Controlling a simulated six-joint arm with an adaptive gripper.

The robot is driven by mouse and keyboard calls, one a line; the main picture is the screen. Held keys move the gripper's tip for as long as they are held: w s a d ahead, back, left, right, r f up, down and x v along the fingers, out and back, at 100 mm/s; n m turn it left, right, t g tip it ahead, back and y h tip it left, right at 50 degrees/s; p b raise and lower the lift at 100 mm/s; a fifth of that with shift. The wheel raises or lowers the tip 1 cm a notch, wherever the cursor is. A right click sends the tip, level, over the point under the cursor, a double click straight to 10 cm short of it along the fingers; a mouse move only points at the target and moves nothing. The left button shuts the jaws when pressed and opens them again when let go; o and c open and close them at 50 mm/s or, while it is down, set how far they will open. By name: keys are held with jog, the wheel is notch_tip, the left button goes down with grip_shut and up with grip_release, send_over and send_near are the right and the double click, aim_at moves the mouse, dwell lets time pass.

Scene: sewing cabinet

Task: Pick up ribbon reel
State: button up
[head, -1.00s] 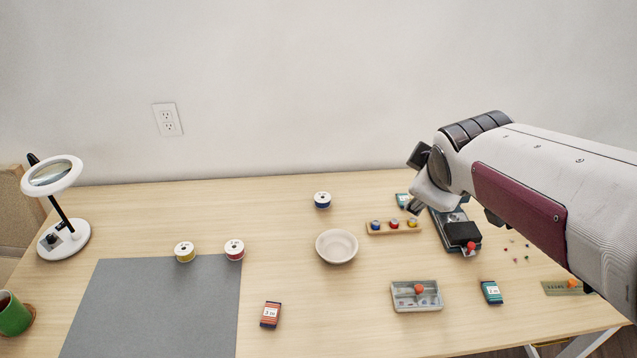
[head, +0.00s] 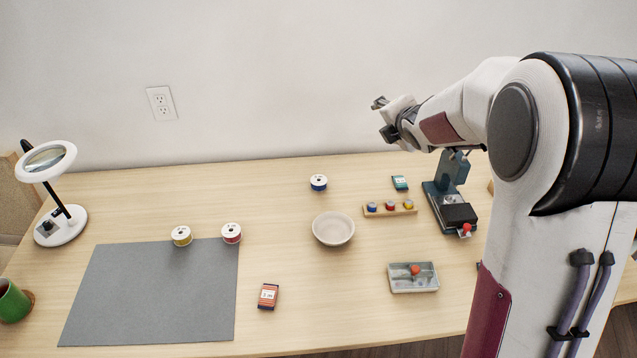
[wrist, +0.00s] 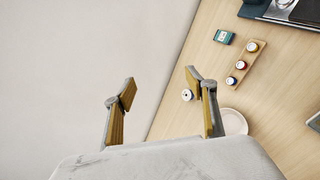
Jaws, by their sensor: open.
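Three ribbon reels stand upright on the table in the head view: a blue one (head: 318,183) at the back, a yellow one (head: 181,236) and a red one (head: 231,233) at the grey mat's back edge. My gripper (head: 380,117) is open and empty, raised above the table's back edge, to the right of the blue reel. In the wrist view the gripper (wrist: 160,88) shows its two fingers wide apart, and the blue reel (wrist: 187,95) shows just beside the right finger, well below it.
A white bowl (head: 333,229) stands mid-table, with a wooden rack of small spools (head: 389,209) to its right. A magnifier lamp (head: 63,226) and green cup (head: 12,302) are on the left.

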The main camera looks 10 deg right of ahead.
jog(key=w+a+f+n+y, duration=0.1)
jog(key=w+f+n+y, duration=0.1)
jog(key=w+f+n, duration=0.35)
jog(key=n+y, duration=0.6)
jog(key=n, duration=0.8)
send_near(323, 182)
jog(key=shift+w+r+g, duration=0.1)
jog(key=shift+w+g, duration=0.2)
jog(key=shift+w, duration=0.85)
jog(key=shift+s+a+f+y, duration=0.15)
jog(key=shift+a+f+y, duration=0.1)
jog(key=shift+f+y, duration=0.15)
jog(key=shift+x, duration=1.35)
